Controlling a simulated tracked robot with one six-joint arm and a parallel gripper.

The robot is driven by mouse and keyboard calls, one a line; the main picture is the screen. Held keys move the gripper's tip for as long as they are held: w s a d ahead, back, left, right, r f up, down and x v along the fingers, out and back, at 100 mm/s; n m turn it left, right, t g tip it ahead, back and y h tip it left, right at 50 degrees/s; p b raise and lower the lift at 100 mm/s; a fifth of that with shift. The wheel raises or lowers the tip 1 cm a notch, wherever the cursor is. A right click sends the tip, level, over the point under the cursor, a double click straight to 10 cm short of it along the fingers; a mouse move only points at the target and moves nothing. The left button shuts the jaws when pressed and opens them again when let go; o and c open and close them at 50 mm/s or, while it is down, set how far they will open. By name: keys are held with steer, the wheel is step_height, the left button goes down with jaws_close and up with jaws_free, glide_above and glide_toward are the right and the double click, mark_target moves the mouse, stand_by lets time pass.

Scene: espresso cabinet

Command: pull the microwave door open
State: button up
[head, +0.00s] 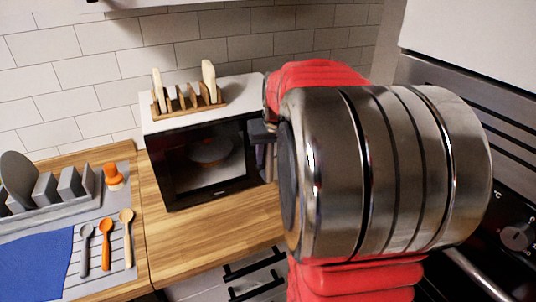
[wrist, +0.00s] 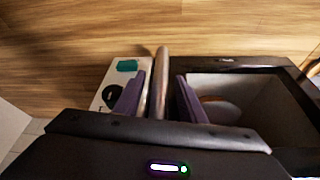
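The microwave (head: 222,95) stands on the wooden counter against the tiled wall. Its dark glass door (head: 195,160) looks shut, with a pale plate showing through the window; the door (wrist: 290,82) is also at right in the wrist view. The metal door handle (wrist: 161,80) stands between the two purple fingers of my gripper (wrist: 160,100). The fingers are open, with a gap on each side of the handle. In the head view my gripper (head: 263,155) is at the right of the microwave front, partly hidden by my arm. The control panel shows only in the wrist view.
A wooden rack with pale slices (head: 190,100) stands on top of the microwave. A grey drying mat with spoons (head: 105,245) and a blue cloth (head: 35,265) lies left. An oven (head: 515,235) stands right. The counter before the microwave (head: 205,235) is clear.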

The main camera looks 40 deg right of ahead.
steer(key=shift+f, duration=0.15)
jaws_close()
stand_by(0.4)
steer(key=shift+d, duration=0.25)
steer(key=shift+s+a, duration=0.1)
steer(key=shift+a, duration=0.05)
